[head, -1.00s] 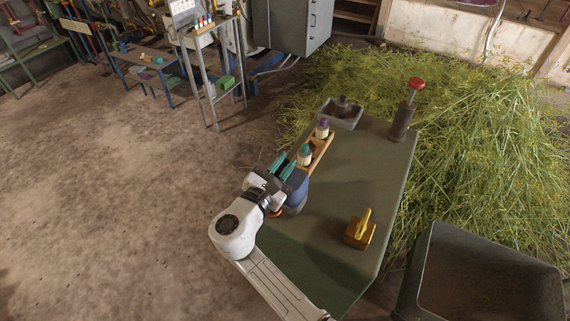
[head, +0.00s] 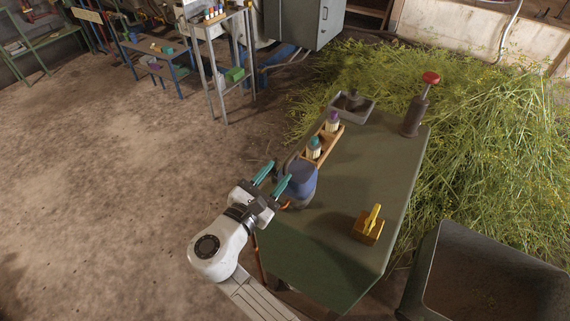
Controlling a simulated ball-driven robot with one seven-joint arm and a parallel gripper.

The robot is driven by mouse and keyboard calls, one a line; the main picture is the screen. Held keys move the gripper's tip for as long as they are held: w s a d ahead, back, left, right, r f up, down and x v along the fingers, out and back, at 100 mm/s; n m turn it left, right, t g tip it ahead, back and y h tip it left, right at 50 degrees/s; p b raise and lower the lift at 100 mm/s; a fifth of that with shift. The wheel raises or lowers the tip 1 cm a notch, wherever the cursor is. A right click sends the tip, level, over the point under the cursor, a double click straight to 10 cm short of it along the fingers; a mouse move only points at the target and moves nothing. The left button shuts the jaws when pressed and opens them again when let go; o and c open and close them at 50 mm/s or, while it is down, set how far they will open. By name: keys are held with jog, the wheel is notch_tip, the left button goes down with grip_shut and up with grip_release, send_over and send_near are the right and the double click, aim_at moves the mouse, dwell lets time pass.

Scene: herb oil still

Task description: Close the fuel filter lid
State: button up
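A blue can-shaped body (head: 301,178) stands at the left edge of the green-topped bench. It may be the fuel filter, but I cannot be sure. A dark curved part (head: 288,160) shows at its upper left; I cannot tell whether this is its lid or how far open it is. An orange part shows low at its side, partly hidden by my gripper. My gripper (head: 274,180) has two teal fingers spread apart with nothing between them. It is just left of the blue body, close to it in the picture; contact cannot be told.
On the bench (head: 335,240) are a wooden rack (head: 322,148) with bottles, a grey tray (head: 352,108), a red-topped dark cylinder (head: 415,115) and a yellow-handled block (head: 369,226). A dark bin (head: 480,280) stands at the right. Cut herbs lie behind the bench.

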jog(key=shift+v, duration=1.85)
